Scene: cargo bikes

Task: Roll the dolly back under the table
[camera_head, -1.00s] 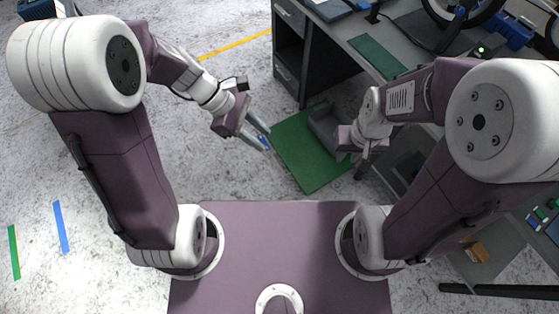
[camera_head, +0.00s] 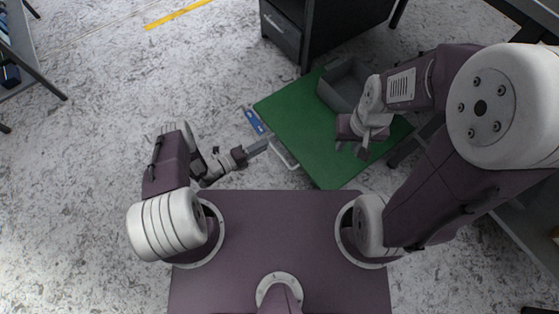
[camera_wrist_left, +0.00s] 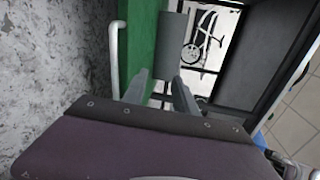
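The dolly (camera_head: 290,120) is a flat green platform on the floor ahead of me, partly covered by my right arm. A thin pale handle bar (camera_head: 284,156) sticks out at its near left edge; it shows in the left wrist view (camera_wrist_left: 115,60). My left gripper (camera_head: 262,146) is low beside this bar, fingers apart and empty; in the wrist view its fingertips (camera_wrist_left: 159,76) are right of the bar. My right gripper (camera_head: 352,149) hangs over the dolly, open and empty. The table (camera_head: 330,25) with drawers stands beyond the dolly.
A grey open bin (camera_head: 338,92) sits on the dolly. A blue and white piece (camera_head: 254,121) is at its left edge. A dark leg and shelf stand at the right. A shelf unit (camera_head: 25,45) is far left. The floor at left is clear.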

